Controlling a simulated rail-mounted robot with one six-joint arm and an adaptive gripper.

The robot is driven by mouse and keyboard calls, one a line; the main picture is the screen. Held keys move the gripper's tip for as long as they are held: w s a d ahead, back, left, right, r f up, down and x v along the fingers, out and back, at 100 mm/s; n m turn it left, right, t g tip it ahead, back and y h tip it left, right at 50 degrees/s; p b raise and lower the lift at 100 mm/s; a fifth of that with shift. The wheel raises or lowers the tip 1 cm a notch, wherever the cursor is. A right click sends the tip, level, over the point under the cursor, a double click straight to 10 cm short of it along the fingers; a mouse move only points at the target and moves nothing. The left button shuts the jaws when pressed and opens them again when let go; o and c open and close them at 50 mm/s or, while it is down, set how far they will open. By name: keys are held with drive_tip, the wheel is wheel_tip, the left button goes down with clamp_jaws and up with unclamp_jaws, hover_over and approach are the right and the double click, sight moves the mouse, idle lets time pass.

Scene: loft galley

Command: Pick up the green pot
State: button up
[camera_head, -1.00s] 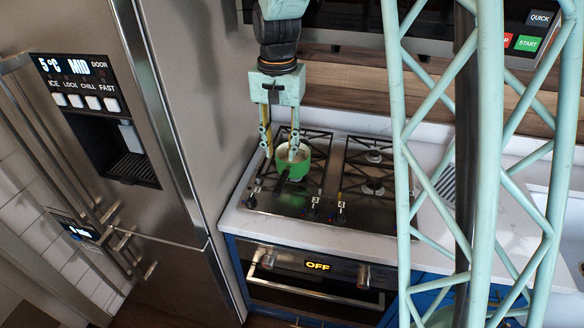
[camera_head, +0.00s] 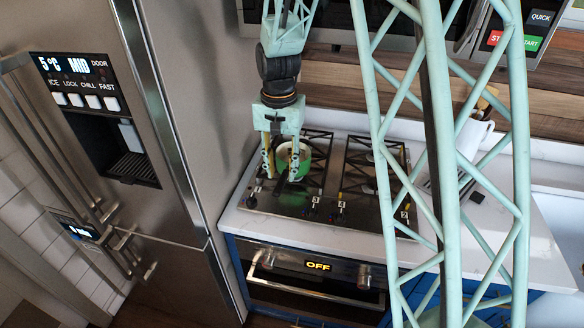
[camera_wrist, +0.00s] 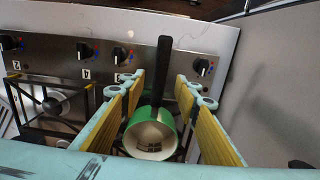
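The green pot (camera_head: 303,161) sits on the left burners of the hob, with a pale inside and a black handle pointing to the hob's front. The green pot (camera_wrist: 150,135) also shows in the wrist view, with its black handle (camera_wrist: 161,70) reaching toward the knobs. My gripper (camera_head: 281,178) is down at the pot, its fingers partly covering it in the head view. In the wrist view my gripper (camera_wrist: 163,92) is open, with the pot and handle between its fingers. Whether either finger touches the pot is hard to tell.
The hob (camera_head: 325,209) has black grates and several front knobs. A steel fridge (camera_head: 185,150) stands close on the left. A white mug-like container (camera_head: 472,137) stands on the counter at the right, partly behind my lattice column.

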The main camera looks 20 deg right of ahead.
sight(281, 181)
drive_tip(key=shift+f, duration=0.25)
drive_tip(key=shift+s+a+f, duration=0.1)
drive_tip(key=shift+s+f, duration=0.05)
drive_tip(key=shift+f, duration=0.65)
drive_tip(key=shift+s+a+f, duration=0.1)
drive_tip(key=shift+s+f, duration=0.05)
drive_tip(key=shift+f, duration=0.6)
drive_tip(key=shift+w+f, duration=0.1)
drive_tip(key=shift+f, duration=0.9)
drive_tip(key=shift+d, duration=0.1)
drive_tip(key=shift+c, duration=0.2)
clamp_jaws()
